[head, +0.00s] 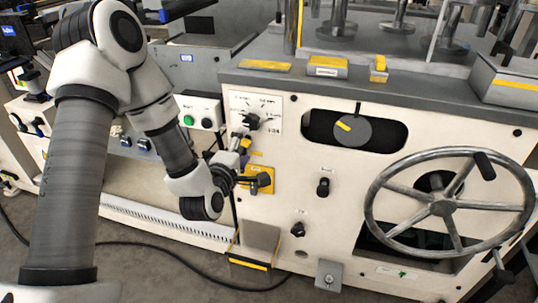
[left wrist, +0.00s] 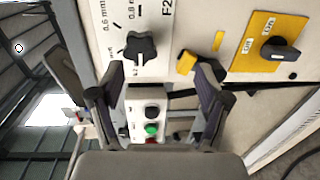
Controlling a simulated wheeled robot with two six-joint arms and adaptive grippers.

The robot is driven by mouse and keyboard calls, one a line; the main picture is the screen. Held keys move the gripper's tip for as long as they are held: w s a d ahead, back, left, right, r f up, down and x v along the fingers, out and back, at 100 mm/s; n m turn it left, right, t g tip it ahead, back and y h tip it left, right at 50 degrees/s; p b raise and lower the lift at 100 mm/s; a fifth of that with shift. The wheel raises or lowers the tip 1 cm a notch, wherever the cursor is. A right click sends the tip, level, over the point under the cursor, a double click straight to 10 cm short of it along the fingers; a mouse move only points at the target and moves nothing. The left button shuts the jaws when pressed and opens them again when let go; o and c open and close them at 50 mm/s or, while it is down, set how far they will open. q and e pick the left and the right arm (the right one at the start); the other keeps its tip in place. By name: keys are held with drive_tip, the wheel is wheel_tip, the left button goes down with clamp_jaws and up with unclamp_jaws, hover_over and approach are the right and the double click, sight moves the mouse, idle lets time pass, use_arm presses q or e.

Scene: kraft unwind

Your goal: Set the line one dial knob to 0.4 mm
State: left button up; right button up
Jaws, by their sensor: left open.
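A dark lobed dial knob (head: 251,121) sits on a white scale plate (head: 272,105) on the machine's cream front. In the left wrist view the knob (left wrist: 140,47) is ahead of the fingers, nearer the left one, with marks reading 0.6 mm and 0.8 mm beside it. I cannot tell its exact setting. My left gripper (head: 241,146) is just below the knob in the head view. In the left wrist view its two dark fingers (left wrist: 160,70) are spread, with nothing between them and a gap to the knob. My right gripper is out of view.
A yellow-plated rotary switch (head: 265,180) is below the dial, close to my left wrist. A button box with a green button (head: 188,120) is to the left. A large handwheel (head: 445,208) stands out at the right. A black cable lies on the floor.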

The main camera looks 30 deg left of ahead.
sight(248, 124)
use_arm(q)
drive_tip(key=shift+w+a+r+n+t+y+b, duration=0.25)
drive_tip(key=shift+w+a+r, duration=0.1)
drive_tip(key=shift+a+r, duration=0.15)
drive_tip(key=shift+w+a+r+n+t+y+b, duration=0.15)
drive_tip(key=shift+w+a+r+n, duration=0.15)
drive_tip(key=shift+r, duration=0.2)
drive_tip(key=x, duration=0.7)
drive_tip(key=shift+d, duration=0.1)
drive_tip(key=c, duration=1.2)
